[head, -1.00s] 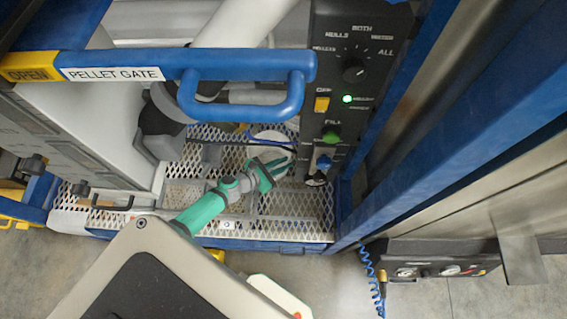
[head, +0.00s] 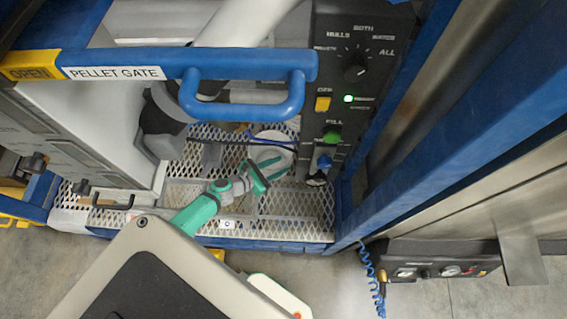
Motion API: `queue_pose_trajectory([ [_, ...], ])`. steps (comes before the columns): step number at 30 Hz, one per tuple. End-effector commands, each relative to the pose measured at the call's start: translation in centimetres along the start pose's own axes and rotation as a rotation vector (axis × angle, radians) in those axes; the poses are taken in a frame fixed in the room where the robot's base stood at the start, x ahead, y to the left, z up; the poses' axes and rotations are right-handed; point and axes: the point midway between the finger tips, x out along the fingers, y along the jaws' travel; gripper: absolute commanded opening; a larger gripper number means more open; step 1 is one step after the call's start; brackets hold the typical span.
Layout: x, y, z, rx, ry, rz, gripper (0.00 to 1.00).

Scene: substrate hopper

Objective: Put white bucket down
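The white bucket (head: 271,146) stands on the metal mesh platform under the hopper, left of the black control panel. I see its round white top from above, and a thin blue handle wire (head: 268,136) shows at its far side. My gripper (head: 282,165), with green fingers, reaches in from the lower left and overlaps the bucket's near side. The two fingers look spread, with a gap between them. My gripper hides the near part of the bucket, and I cannot tell whether a finger touches it.
A blue pellet gate handle (head: 245,68) crosses above the platform. The control panel (head: 347,95) stands close to the right of the bucket, beside a blue post. The mesh platform (head: 290,205) has bare room in front. A grey machine (head: 85,120) is at left.

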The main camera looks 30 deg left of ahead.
Motion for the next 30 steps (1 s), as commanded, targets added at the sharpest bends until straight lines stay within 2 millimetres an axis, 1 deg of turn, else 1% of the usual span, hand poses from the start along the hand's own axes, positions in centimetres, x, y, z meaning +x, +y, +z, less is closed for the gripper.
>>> queue_pose_trajectory([
  [1,-1.2,0.2,-0.1,0.000,0.001,0.004,0.34],
  [6,-4.7,0.1,-0.1,0.000,0.001,0.003,0.34],
  [9,-6.4,0.1,0.0,0.000,0.000,0.002,0.34],
  [13,-8.0,0.1,0.0,0.001,0.000,0.002,0.34],
  [15,-8.6,0.1,0.0,0.001,-0.001,0.001,0.34],
  [19,-9.0,0.0,0.0,0.001,-0.001,-0.001,0.34],
  [30,-9.1,0.0,0.0,0.000,-0.001,-0.001,0.34],
])
